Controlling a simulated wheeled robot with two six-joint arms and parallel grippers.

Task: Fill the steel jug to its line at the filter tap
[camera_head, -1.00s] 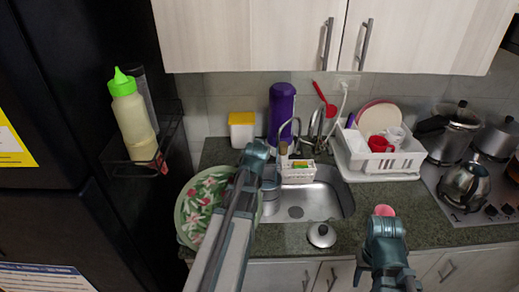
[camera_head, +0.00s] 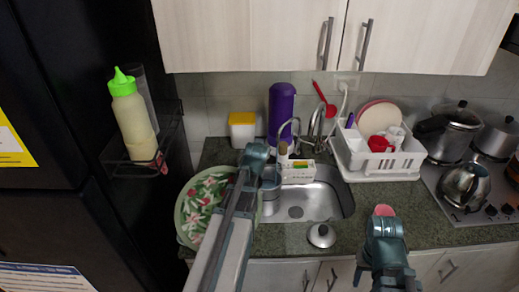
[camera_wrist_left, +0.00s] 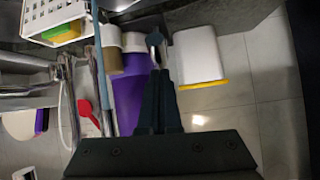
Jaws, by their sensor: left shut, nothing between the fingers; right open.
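A grey metal vessel (camera_head: 270,198), apparently the steel jug, stands at the left side of the sink, partly hidden by my left arm. Its fill line and water level cannot be made out. A thin curved tap (camera_head: 290,124), apparently the filter tap, rises behind the sink beside the larger faucet (camera_head: 316,122). My left gripper (camera_head: 257,152) is shut and empty, high over the sink's left back side; it also shows shut in the left wrist view (camera_wrist_left: 156,42). My right gripper (camera_head: 385,222) is open over the counter's front edge, by a small pink object (camera_head: 384,210).
A caddy (camera_head: 299,174) with a sponge sits at the sink's back rim. A purple bottle (camera_head: 281,108) and yellow-lidded container (camera_head: 242,130) stand behind. A floral plate (camera_head: 196,208) lies left, a lid (camera_head: 321,236) in front. A dish rack (camera_head: 385,160) and kettle (camera_head: 465,186) stand right.

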